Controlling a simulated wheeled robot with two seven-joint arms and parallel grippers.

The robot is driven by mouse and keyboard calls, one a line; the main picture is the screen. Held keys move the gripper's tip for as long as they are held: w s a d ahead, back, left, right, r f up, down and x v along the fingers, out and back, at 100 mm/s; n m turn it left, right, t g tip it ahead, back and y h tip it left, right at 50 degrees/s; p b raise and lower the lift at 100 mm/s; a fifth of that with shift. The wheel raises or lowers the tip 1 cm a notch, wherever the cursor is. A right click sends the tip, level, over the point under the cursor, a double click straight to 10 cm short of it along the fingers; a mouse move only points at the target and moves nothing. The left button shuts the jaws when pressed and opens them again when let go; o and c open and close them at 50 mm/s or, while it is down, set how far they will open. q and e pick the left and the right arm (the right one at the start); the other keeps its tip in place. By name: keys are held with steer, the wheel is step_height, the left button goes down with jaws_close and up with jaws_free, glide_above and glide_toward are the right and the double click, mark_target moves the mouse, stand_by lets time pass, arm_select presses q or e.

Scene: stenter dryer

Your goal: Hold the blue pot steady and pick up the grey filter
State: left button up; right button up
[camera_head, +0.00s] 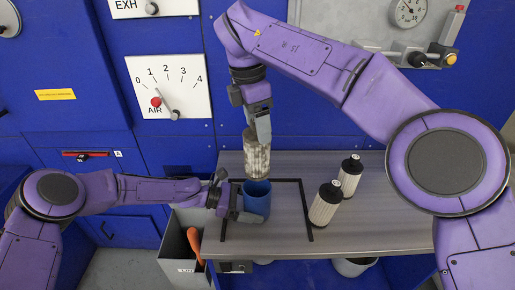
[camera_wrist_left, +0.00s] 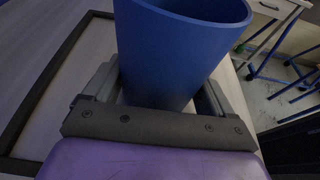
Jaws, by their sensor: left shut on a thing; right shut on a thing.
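The blue pot (camera_head: 257,201) stands upright on the bench inside a dark square outline. My left gripper (camera_head: 238,203) is shut on the pot from its left side. In the left wrist view the pot (camera_wrist_left: 180,45) sits between the fingers of my left gripper (camera_wrist_left: 160,95). The grey filter (camera_head: 257,155) hangs upright from my right gripper (camera_head: 260,138), which is shut on its upper end. The filter's lower end is directly above the pot's mouth, close to the rim. I cannot tell whether its bottom is still slightly inside the pot.
Two pale filters with black caps, one nearer (camera_head: 325,205) and one farther (camera_head: 349,176), stand on the bench (camera_head: 385,215) right of the pot. A grey bin (camera_head: 178,262) with an orange item (camera_head: 194,244) is at the bench's left end. A blue panel wall stands behind.

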arm_select(q)
steer(key=o, duration=0.6)
